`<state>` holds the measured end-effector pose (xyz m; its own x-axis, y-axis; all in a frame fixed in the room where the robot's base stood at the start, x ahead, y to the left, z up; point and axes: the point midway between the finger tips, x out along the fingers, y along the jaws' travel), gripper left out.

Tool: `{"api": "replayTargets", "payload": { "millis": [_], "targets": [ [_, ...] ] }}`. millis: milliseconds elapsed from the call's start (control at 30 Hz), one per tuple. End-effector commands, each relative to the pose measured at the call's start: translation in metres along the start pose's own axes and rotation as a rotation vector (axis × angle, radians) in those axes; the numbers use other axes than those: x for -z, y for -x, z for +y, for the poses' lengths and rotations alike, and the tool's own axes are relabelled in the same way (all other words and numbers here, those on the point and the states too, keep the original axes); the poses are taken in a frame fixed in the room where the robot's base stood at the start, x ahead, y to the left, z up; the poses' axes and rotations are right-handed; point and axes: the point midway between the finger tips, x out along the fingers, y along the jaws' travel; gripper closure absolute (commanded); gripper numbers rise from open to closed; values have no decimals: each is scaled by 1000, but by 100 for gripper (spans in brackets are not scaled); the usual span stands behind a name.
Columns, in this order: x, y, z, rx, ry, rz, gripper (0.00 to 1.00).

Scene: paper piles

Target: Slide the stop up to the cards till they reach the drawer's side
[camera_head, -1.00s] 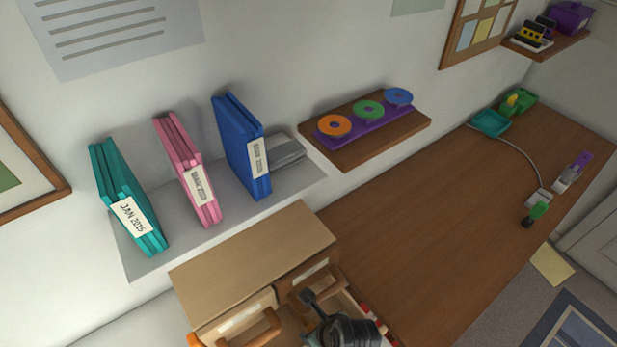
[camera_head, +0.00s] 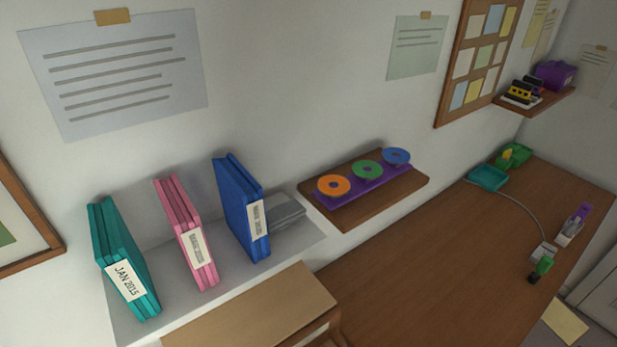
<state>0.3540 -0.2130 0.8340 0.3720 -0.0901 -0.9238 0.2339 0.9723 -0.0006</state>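The top of the wooden drawer cabinet (camera_head: 255,310) shows at the bottom of the head view, with only a sliver of its front at the lower right. The drawer's inside, the cards and the stop are out of the picture. My gripper is not in view.
A grey shelf (camera_head: 130,325) above the cabinet holds teal (camera_head: 124,258), pink (camera_head: 187,235) and blue binders (camera_head: 241,208). A wooden wall shelf (camera_head: 400,192) holds three coloured rings on a purple stand. The brown desk (camera_head: 430,260) is mostly bare, with small items at its right.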

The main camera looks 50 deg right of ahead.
Motion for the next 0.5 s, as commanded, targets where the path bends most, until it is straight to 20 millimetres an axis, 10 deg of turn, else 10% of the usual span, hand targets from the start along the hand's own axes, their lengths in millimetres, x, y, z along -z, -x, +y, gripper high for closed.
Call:
{"api": "replayTargets", "payload": {
  "millis": [233, 500],
  "targets": [
    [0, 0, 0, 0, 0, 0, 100],
    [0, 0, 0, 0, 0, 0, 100]
  ]
}}
